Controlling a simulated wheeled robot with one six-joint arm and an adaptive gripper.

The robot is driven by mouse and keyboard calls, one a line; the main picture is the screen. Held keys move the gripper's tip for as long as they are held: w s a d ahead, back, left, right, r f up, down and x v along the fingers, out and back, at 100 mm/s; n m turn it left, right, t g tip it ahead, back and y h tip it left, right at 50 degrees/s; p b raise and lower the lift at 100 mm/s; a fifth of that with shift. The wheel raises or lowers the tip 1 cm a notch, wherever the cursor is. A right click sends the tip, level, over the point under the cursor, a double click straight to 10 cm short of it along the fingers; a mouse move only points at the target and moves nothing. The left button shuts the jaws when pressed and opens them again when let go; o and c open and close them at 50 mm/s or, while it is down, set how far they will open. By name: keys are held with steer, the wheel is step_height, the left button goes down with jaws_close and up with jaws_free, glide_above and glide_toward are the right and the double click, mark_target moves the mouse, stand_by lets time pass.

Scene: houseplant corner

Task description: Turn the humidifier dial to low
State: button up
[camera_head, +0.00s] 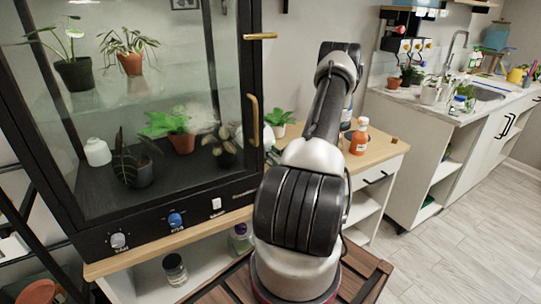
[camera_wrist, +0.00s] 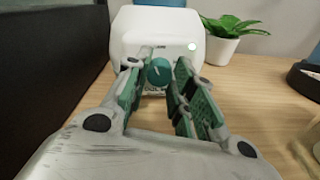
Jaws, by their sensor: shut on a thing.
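The white humidifier (camera_wrist: 158,30) stands on a wooden top in the wrist view, with a blue part at its upper edge. Its round teal dial (camera_wrist: 159,71) is on the front face, with a small pale mark; I cannot read its setting. My gripper (camera_wrist: 161,75) has its green-padded fingers on either side of the dial and is shut on it. A small light glows on the front, right of the dial. In the head view my arm hides the gripper, the dial and most or all of the humidifier.
A plant in a white pot (camera_wrist: 222,46) stands right of the humidifier. A glass plant cabinet (camera_head: 150,190) with a grey knob (camera_head: 118,240), a blue knob (camera_head: 175,219) and a switch fills the left. An orange bottle (camera_head: 359,138) stands right of my arm. Floor at right is clear.

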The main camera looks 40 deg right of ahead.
steer(key=shift+m, duration=2.1)
steer(key=shift+d, duration=0.1)
steer(key=o, duration=1)
steer(key=shift+o, duration=0.2)
steer(key=v, duration=1.2)
steer(key=shift+s, duration=0.15)
